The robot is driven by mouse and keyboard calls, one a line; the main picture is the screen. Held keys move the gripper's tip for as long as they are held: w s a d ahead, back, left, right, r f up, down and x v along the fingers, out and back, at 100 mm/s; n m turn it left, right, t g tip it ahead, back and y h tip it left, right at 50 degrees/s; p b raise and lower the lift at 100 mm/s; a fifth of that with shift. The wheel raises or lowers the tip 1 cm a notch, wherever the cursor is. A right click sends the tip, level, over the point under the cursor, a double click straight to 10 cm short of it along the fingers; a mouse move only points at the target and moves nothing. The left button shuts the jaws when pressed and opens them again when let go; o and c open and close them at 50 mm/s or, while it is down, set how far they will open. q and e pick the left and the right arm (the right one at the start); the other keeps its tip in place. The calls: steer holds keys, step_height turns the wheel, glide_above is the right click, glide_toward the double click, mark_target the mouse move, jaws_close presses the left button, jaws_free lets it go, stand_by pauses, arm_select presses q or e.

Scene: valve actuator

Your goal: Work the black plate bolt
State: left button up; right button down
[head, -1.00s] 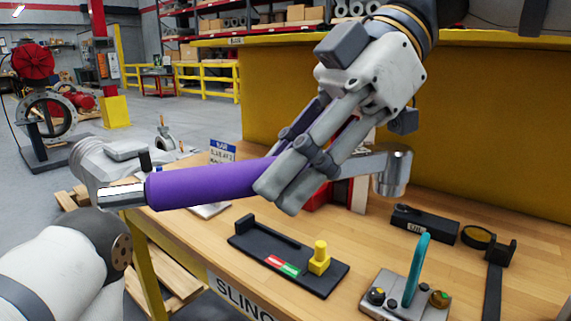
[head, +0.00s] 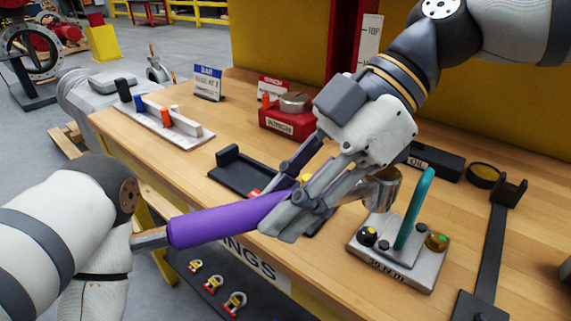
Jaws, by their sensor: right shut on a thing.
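The black plate (head: 232,172) lies on the wooden bench, with an upright block at its far left end. My right gripper (head: 292,206) is in front of its right part and hides much of it. Only a bit of the red marking (head: 255,192) and of the yellow bolt (head: 304,178) shows behind the fingers. My right gripper is shut on the purple handle (head: 215,224) of a long tool, held above the bench's front edge. The tool's silver head (head: 378,190) is right of the fingers, near the teal lever. My left arm is at lower left; its gripper is out of view.
A grey base with a teal lever (head: 413,210) and knobs stands right of the plate. A red box (head: 287,122), a BAR sign (head: 208,83) and a light tray (head: 190,137) stand behind. A black OIL block (head: 435,162) is at right.

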arm_select(q)
steer(key=shift+w+r, duration=0.15)
arm_select(e)
steer(key=shift+r, duration=0.25)
steer(key=shift+d+r, duration=0.1)
steer(key=shift+r, duration=0.05)
arm_select(q)
steer(key=shift+s+f, duration=0.4)
arm_select(e)
step_height(320, 180, down, 5)
steer(key=shift+f, duration=0.15)
arm_select(q)
steer(key=shift+w+r, duration=0.35)
stand_by(1.0)
